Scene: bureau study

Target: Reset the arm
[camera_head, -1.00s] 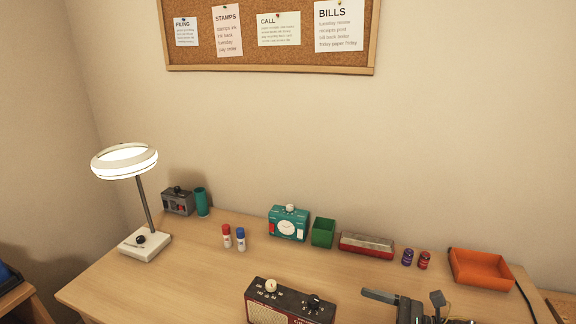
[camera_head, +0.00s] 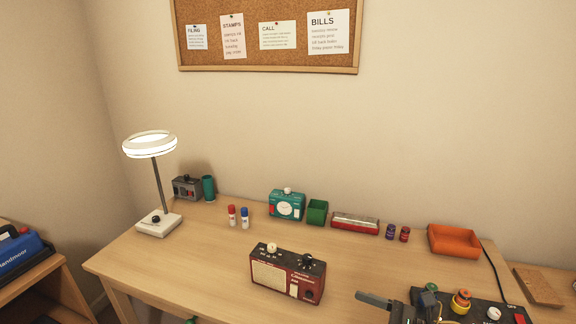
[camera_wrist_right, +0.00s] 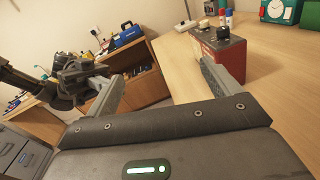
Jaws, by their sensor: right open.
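My right gripper (camera_head: 400,302) is at the bottom edge of the head view, over the desk's front right part. It is to the right of the red radio-like box (camera_head: 287,275) and apart from it. In the right wrist view its two fingers (camera_wrist_right: 165,88) are spread wide with nothing between them. A dark jointed part of my left arm (camera_wrist_right: 75,82) shows at the left of the right wrist view; whether its jaws are open is unclear. The head view shows no left gripper.
A side shelf with a blue toolbox (camera_head: 20,255) stands left.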

